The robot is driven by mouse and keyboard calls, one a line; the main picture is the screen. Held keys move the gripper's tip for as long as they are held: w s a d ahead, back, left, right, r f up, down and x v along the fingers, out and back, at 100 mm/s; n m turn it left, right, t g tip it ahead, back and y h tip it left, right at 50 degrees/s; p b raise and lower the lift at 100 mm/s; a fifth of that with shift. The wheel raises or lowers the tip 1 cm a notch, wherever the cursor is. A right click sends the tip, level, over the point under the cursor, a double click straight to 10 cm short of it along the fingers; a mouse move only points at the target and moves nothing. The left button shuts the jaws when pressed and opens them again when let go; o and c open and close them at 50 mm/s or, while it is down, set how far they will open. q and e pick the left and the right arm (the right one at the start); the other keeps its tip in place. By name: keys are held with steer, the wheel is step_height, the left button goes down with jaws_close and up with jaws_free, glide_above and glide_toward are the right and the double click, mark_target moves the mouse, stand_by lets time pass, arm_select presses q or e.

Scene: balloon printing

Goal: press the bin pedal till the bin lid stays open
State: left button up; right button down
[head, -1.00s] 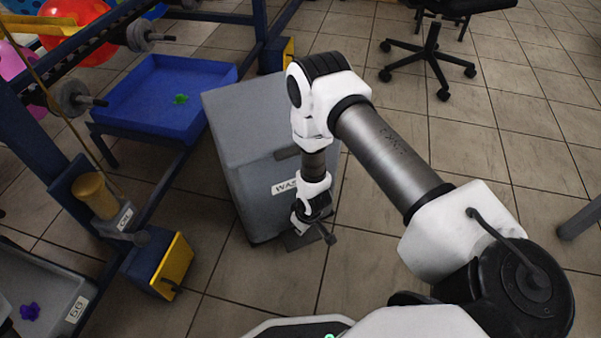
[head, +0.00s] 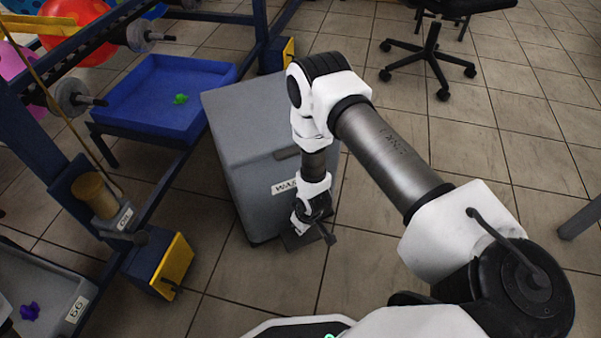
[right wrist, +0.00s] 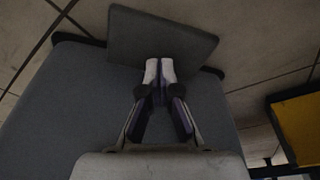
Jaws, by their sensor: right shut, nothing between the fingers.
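The grey waste bin (head: 238,150) stands on the tiled floor in the middle of the head view, with a partly hidden label on its front. Its lid (head: 250,105) lies shut. The flat grey pedal (head: 291,241) sticks out at the foot of the bin, partly hidden by my right gripper (head: 316,219). In the right wrist view, the shut, empty fingertips (right wrist: 160,68) are over the near edge of the pedal (right wrist: 160,35). I cannot tell whether they touch it. The bin's front (right wrist: 45,105) fills much of that view. My left gripper is not in view.
A blue rack frame stands at the left, with a blue tray (head: 135,115) holding a green piece. A grey tray (head: 50,280) and a yellow-fronted block (head: 172,267) are at the lower left. A black wheeled chair (head: 432,62) stands behind. Floor to the right is mostly clear.

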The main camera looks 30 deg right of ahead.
mark_target(302, 236)
steer(key=shift+f+b, duration=2)
steer(key=shift+f, duration=0.9)
steer(key=shift+r, duration=0.15)
step_height(302, 236, up, 8)
steer(key=p, duration=0.8)
steer(key=shift+r, duration=0.2)
steer(key=shift+f, duration=0.15)
